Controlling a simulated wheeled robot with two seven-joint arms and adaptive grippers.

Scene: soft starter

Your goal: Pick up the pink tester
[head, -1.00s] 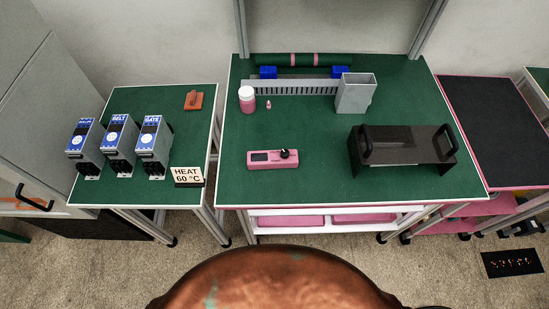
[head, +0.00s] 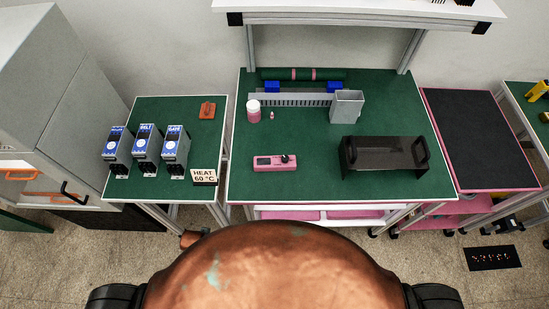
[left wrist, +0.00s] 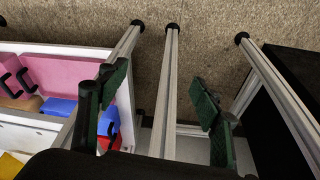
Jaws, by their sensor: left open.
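The pink tester (head: 268,166) lies flat on the green top of the middle workbench (head: 310,188), left of centre near the front. It has a small dark screen and a black knob toward its right end. Neither gripper shows in the head view. In the left wrist view my left gripper (left wrist: 158,88) is open and empty, its two dark green pads wide apart. Below it are bench legs, floor and an open bin, and the tester is not in that view. My right gripper is not in view.
A black handled cover (head: 385,155) stands right of the tester. An overhead shelf (head: 370,10) spans above.

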